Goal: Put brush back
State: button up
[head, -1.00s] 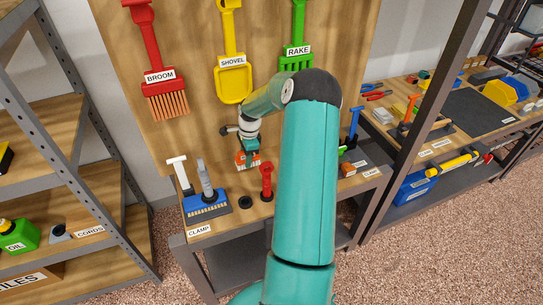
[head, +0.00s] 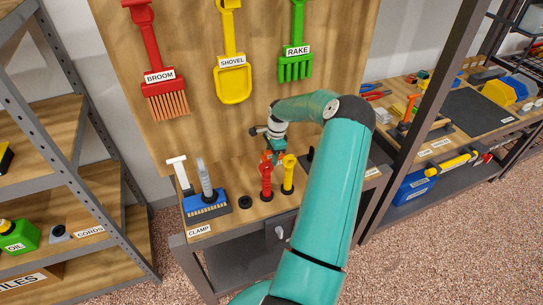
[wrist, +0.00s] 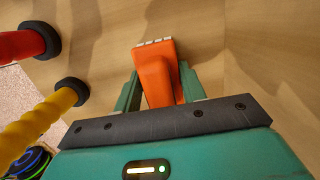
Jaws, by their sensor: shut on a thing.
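An orange brush (wrist: 160,80) with pale bristle tips is between my gripper's two green fingers (wrist: 160,88) in the wrist view. My gripper is shut on it. In the head view my gripper (head: 277,155) is over the back of the wooden bench top, near the pegboard's foot. Only a bit of the orange brush (head: 266,154) shows there, behind a standing red tool. Whether the brush touches the bench cannot be told.
A red tool (head: 266,182) and a yellow tool (head: 288,174) stand just in front of my gripper. A blue wide brush-like tool (head: 208,208) and a black ring (head: 246,202) are to the left. Broom (head: 165,95), shovel (head: 233,85) and rake (head: 296,65) hang above.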

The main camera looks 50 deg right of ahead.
jog(key=o, duration=1)
jog(key=shift+f, duration=0.1)
jog(key=r, duration=0.3)
jog(key=d+r, duration=0.1)
jog(key=r, duration=0.7)
jog(key=shift+s+d+r, duration=0.15)
jog(key=shift+s+d, duration=0.05)
jog(key=shift+s, duration=0.15)
jog(key=shift+r, duration=0.4)
